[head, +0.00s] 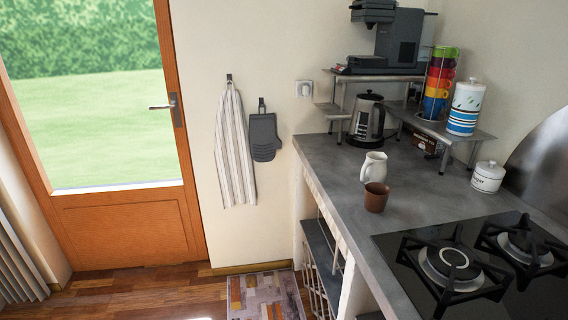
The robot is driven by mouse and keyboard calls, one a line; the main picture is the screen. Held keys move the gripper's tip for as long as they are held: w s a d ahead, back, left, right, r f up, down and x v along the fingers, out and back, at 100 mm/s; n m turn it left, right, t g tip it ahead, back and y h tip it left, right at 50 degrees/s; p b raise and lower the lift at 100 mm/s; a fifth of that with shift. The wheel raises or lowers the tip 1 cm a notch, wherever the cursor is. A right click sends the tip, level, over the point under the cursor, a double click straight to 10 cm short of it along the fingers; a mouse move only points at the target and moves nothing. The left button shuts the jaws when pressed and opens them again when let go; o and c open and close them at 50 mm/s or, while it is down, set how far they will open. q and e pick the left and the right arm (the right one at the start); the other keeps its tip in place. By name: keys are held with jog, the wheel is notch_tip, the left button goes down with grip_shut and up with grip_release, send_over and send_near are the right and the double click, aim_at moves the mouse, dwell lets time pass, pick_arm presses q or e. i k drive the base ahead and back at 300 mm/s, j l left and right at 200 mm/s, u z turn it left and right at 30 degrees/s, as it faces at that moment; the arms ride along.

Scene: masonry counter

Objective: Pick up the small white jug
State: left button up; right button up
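The small white jug (373,167) stands upright on the grey counter, with its handle on the left side. A brown cup (376,197) stands just in front of it and may overlap its lower edge in the picture. Neither of my grippers shows in the head view.
The grey counter (338,168) also holds a kettle (367,120), a white lidded sugar pot (487,177) and a gas hob (455,262). A raised metal shelf bears stacked colourful cups (437,85) and a striped canister (465,108).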

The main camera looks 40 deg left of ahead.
aim_at(375, 169)
jog(key=u, duration=0.85)
